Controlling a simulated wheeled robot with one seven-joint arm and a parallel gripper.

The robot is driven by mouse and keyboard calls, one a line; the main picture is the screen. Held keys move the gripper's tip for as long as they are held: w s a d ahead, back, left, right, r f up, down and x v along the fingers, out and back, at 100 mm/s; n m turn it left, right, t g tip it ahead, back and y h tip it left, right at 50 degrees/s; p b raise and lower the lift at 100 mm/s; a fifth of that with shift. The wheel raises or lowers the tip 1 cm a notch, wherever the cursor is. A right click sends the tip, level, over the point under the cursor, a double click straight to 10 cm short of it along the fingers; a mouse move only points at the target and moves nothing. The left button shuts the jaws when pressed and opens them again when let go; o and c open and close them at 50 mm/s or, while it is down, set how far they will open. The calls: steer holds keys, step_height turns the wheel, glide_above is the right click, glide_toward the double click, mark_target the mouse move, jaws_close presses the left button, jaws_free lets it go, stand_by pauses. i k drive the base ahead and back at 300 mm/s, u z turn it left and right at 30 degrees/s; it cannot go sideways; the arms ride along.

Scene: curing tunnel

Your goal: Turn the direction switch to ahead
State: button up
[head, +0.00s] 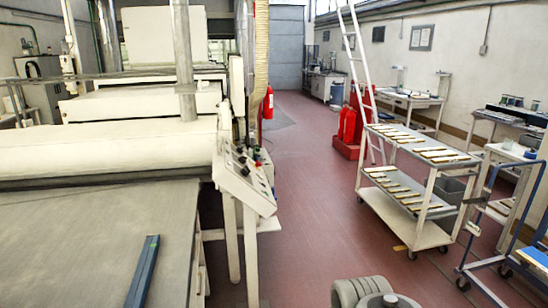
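A white control panel (244,178) with a sloped face sits at the right end of the curing machine. It carries small dark knobs or switches and a red button (258,163). The direction switch is probably one of these controls, but at this size I cannot tell which one or where it points. My gripper is not in view. Only a rounded grey part, likely of my own arm, shows at the bottom edge, right of the panel.
The machine's flat bed (70,245) fills the lower left, with a blue bar (143,272) on it. Red floor (305,200) is clear right of the panel. A white trolley (428,180) with small pieces, a blue-railed cart (500,240) and red extinguishers (347,125) stand to the right.

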mark_target(242, 159)
steer(key=z, duration=0.75)
steer(key=i, duration=3.5)
steer(key=u, duration=3.35)
